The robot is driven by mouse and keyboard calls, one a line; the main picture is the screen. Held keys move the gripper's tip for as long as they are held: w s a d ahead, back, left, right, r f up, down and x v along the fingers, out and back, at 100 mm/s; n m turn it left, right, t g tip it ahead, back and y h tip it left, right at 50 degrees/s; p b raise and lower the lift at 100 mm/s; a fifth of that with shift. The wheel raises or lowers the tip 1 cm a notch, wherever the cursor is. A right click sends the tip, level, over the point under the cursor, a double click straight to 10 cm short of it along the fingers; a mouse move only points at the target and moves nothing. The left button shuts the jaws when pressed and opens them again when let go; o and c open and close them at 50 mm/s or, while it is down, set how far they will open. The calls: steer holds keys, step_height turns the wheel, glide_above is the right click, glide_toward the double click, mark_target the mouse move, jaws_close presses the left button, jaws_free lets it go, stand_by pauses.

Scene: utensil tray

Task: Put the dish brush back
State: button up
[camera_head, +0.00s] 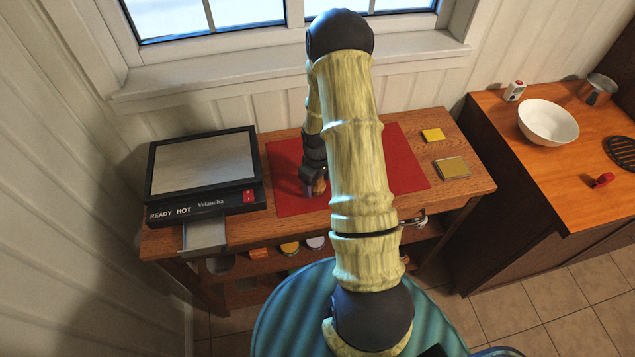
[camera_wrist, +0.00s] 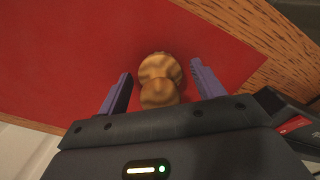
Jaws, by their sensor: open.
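A light wooden, rounded piece with a knob, which looks like the dish brush (camera_wrist: 160,72), is over the red mat in the wrist view. Its bristles cannot be made out. My gripper (camera_wrist: 161,68) is open, with one purple finger on each side of the wooden piece and red showing between them. In the head view the wooden piece (camera_head: 320,187) is a small brown patch beside my gripper (camera_head: 310,189), low over the mat. My arm hides part of the mat there.
The red mat (camera_head: 285,165) lies on a wooden table (camera_head: 467,178). A hot plate (camera_head: 205,170) stands left, with a grey tray (camera_head: 205,235) jutting out below. Yellow pieces (camera_head: 433,134) lie right. A white bowl (camera_head: 548,122) sits on the right counter.

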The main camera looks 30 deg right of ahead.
step_height(320, 180, up, 12)
steer(key=shift+f+b, duration=0.25)
steer(key=shift+b, duration=0.85)
steer(key=s+a+r+m+t, duration=0.2)
steer(key=s+a+r+m, duration=0.2)
steer(key=s+a+r, duration=0.6)
steer(key=s+a, duration=0.2)
steer(key=a, duration=0.1)
steer(key=shift+s+a+t, duration=0.25)
steer(key=shift+a+t, duration=0.05)
steer(key=shift+r, duration=0.1)
